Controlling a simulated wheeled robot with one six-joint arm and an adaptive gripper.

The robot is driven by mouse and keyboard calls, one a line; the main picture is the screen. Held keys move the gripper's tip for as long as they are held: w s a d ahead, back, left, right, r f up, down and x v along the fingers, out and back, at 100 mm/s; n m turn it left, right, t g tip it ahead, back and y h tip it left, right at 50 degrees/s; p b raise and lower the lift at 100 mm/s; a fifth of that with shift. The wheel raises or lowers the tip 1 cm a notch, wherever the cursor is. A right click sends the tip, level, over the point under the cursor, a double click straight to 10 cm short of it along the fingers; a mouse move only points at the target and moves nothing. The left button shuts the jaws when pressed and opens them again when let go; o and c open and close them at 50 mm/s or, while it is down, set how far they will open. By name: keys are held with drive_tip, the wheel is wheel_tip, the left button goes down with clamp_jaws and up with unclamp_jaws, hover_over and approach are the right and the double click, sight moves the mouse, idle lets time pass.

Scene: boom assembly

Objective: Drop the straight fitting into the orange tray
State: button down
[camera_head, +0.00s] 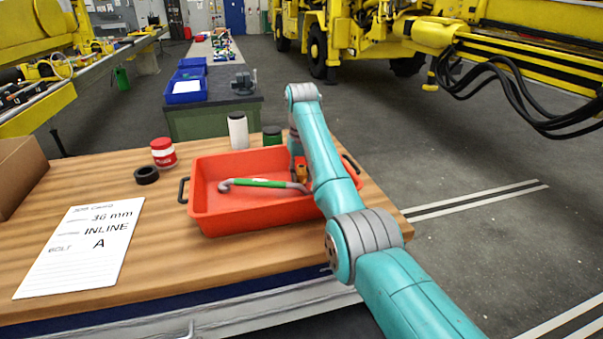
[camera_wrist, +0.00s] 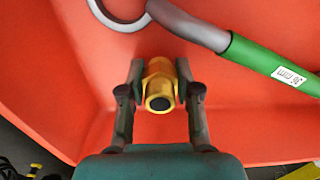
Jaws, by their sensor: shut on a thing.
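The orange tray (camera_head: 235,216) stands on the wooden bench, with dark handles at its ends. A green-handled wrench (camera_head: 256,183) lies inside it; its handle shows a "36 mm" label in the wrist view (camera_wrist: 262,57). The straight fitting (camera_wrist: 159,85), a brass hex-bodied piece with a dark round bore, sits between the fingers of my gripper (camera_wrist: 159,88). My gripper is shut on it, over the orange tray floor near the wrench. The fitting (camera_head: 301,172) shows small in the head view, partly hidden by my arm. I cannot tell if it touches the tray floor.
A cardboard box (camera_head: 18,172) is far left.

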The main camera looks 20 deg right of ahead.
sight(302, 167)
drive_tip(key=c, duration=0.8)
unclamp_jaws()
wheel_tip(302, 167, up, 13)
drive_tip(key=shift+r, duration=0.15)
